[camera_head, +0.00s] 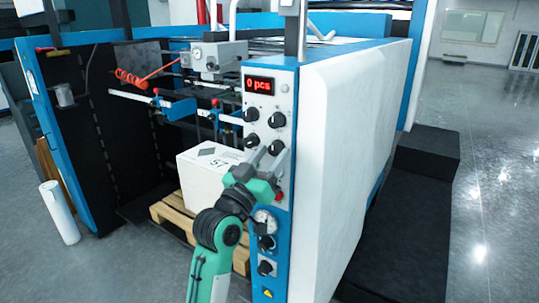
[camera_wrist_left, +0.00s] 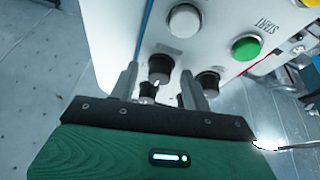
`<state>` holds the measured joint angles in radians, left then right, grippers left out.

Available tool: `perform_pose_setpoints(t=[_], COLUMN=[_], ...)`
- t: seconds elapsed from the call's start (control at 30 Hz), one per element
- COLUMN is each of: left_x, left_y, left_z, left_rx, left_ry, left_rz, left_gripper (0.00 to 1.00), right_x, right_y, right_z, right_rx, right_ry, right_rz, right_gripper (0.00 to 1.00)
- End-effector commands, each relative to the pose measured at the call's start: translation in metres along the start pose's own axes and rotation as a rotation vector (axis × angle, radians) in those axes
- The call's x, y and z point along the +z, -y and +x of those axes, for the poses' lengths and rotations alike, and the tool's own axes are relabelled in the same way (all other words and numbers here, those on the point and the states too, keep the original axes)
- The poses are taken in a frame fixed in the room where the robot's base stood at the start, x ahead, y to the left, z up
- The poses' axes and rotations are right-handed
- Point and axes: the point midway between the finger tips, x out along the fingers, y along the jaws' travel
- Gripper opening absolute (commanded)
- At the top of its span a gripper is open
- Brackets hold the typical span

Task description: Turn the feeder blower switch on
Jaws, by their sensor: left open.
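The control panel (camera_head: 285,100) on the blue and white machine carries several black rotary knobs; their labels are too small to read, so I cannot tell which is the feeder blower switch. My left gripper (camera_head: 267,157) is open in front of the panel, just below the two middle knobs (camera_head: 251,141) (camera_head: 276,147). In the left wrist view, a black knob (camera_wrist_left: 160,66) shows between the tips of my left gripper (camera_wrist_left: 160,71); contact cannot be told. Another black knob (camera_wrist_left: 208,80) is just right of the right finger. My right gripper is not in view.
A red "0 pcs" display (camera_head: 259,86) is above the knobs. A red button (camera_head: 279,195) and a gauge (camera_head: 264,219) are lower. The wrist view shows a white button (camera_wrist_left: 184,20) and a green START button (camera_wrist_left: 246,46). A white box (camera_head: 205,177) stands on a pallet (camera_head: 172,212).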

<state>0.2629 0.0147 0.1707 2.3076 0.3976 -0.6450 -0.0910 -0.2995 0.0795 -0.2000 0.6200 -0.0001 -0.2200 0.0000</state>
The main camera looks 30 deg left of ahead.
Motion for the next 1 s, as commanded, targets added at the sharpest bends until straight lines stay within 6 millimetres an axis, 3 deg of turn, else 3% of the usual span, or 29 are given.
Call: perform_pose_setpoints(t=[0.2, 0.43, 1.0], left_x=[0.0004, 0.0003, 0.0007], left_y=[0.0, 0.0, 0.0024], left_z=[0.0, -0.0002, -0.0001], left_rx=[0.0, 0.0, 0.057], left_ry=[0.0, 0.0, 0.011], left_rz=[0.0, 0.0, 0.146], left_gripper=[0.48, 0.03, 0.04], right_x=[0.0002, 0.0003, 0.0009], right_y=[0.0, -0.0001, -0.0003], right_z=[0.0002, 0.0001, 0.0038], right_rx=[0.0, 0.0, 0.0], right_ry=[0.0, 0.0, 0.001], right_rz=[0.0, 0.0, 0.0], right_gripper=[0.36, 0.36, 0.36])
